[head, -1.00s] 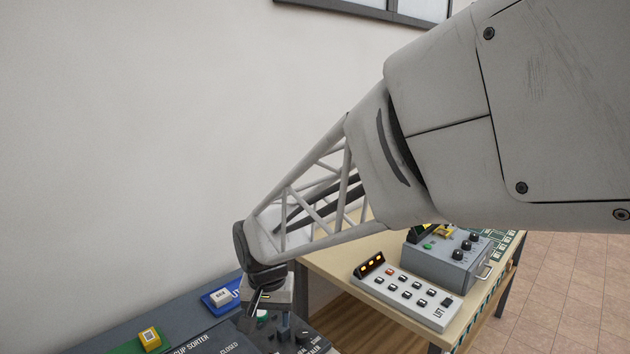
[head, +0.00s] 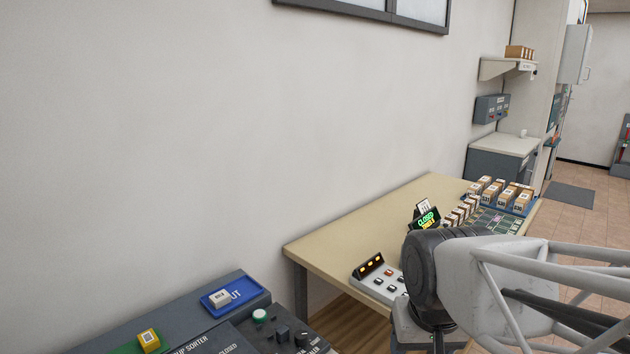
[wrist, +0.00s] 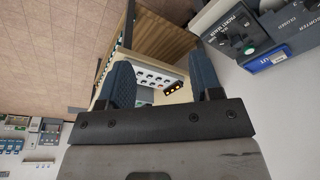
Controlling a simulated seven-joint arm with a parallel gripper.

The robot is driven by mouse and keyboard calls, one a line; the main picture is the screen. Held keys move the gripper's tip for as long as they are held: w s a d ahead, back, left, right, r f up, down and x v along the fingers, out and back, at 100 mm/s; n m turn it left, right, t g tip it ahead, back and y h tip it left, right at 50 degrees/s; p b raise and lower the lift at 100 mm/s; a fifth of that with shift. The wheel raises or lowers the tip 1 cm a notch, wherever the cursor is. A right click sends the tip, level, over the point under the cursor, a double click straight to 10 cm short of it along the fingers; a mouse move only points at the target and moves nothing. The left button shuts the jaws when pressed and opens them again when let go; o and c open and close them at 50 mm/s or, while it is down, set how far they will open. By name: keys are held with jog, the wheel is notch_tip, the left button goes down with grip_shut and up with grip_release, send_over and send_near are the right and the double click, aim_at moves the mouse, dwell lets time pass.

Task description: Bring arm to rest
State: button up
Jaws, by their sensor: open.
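My arm reaches in from the lower right of the head view, with its dark wrist joint (head: 425,275) in front of the wooden table (head: 335,238). My gripper (wrist: 163,78) shows in the wrist view with its two dark blue fingers apart and nothing between them. In the head view the fingers are not clearly seen; the end of the arm runs down to the bottom edge. The arm hides part of the white button panel (head: 375,284), which also shows beyond the fingers in the wrist view (wrist: 158,74).
A dark sorter console (head: 200,318) stands at lower left, with a blue tray (head: 248,290) and a yellow block (head: 149,339). Several small boxes (head: 503,193) stand at the table's far end. A wall shelf (head: 505,69) is beyond. Tiled floor (head: 570,230) lies open at right.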

jog(key=s+d, duration=0.1)
jog(key=s, duration=0.1)
jog(key=s+d, duration=0.2)
jog(key=shift+s+f, duration=0.1)
jog(key=shift+s, duration=0.05)
dwell(1.2)
